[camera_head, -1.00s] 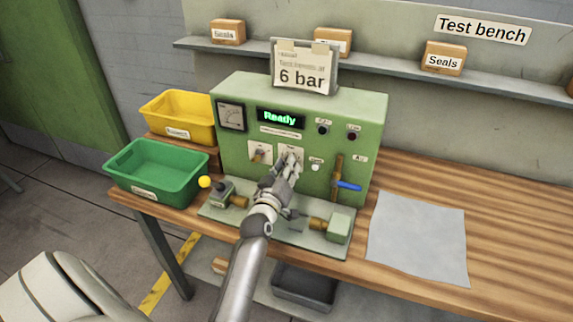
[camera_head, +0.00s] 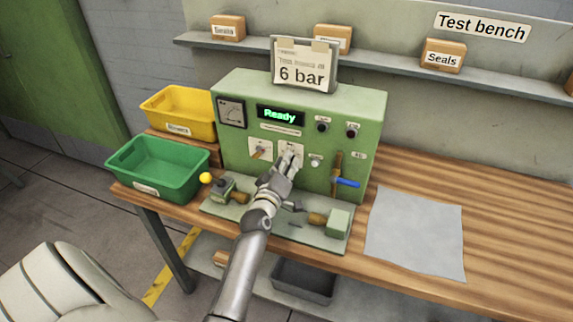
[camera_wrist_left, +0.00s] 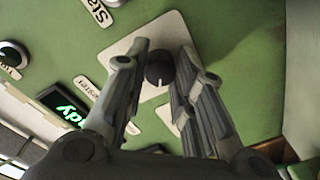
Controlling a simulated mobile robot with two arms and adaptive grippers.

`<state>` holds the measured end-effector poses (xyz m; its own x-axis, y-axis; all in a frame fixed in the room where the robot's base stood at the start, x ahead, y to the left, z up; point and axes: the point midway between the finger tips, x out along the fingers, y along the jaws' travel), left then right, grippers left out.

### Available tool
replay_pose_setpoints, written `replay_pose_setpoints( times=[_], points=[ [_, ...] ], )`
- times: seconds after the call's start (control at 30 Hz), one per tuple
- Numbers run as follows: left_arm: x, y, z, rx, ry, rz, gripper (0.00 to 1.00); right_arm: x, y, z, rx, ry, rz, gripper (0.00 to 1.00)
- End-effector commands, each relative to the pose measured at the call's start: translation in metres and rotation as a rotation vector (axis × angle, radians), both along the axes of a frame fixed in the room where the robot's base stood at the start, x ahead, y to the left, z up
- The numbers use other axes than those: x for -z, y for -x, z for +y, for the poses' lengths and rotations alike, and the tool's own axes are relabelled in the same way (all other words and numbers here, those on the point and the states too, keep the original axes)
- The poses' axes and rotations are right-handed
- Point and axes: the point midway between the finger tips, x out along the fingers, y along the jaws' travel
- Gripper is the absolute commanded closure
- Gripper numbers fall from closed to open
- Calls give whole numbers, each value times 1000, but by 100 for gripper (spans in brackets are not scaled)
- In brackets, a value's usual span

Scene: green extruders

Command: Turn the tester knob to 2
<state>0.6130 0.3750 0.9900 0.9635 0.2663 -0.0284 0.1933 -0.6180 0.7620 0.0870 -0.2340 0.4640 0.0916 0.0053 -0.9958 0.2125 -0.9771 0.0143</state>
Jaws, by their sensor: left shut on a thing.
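The green tester (camera_head: 340,110) stands on the wooden bench, with a lit "Ready" display (camera_head: 281,116). Two white plates sit side by side on its front. My left gripper (camera_head: 288,160) reaches the right plate and covers most of it in the head view. In the left wrist view, the dark round tester knob (camera_wrist_left: 159,69) with a pale pointer mark sits between the fingertips of my left gripper (camera_wrist_left: 161,65), which is shut on it. The number the pointer faces cannot be read. My right gripper is not in view.
A second knob (camera_head: 259,152) is on the left plate. A blue-handled lever (camera_head: 347,182) is right of the gripper, and a yellow-ball lever (camera_head: 206,178) is left. Green (camera_head: 150,183) and yellow (camera_head: 170,117) bins stand left. A grey sheet (camera_head: 418,232) lies on the right.

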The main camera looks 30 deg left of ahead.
Motion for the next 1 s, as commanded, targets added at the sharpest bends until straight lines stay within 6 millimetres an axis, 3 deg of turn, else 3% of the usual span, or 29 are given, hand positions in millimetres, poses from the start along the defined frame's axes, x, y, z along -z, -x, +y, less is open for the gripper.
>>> replay_pose_setpoints(
  times=[0.07,0.1,0.27,0.67,1.0],
  points=[
    [0,0,0,1,0,1,100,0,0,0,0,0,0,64],
    [0,0,0,1,0,1,72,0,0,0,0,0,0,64],
    [0,0,0,1,-1,1,53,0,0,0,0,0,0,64],
    [1,5,-2,0,-1,3,53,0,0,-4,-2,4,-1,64],
    [0,60,-17,0,-1,5,53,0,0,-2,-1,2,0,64]
  ],
)
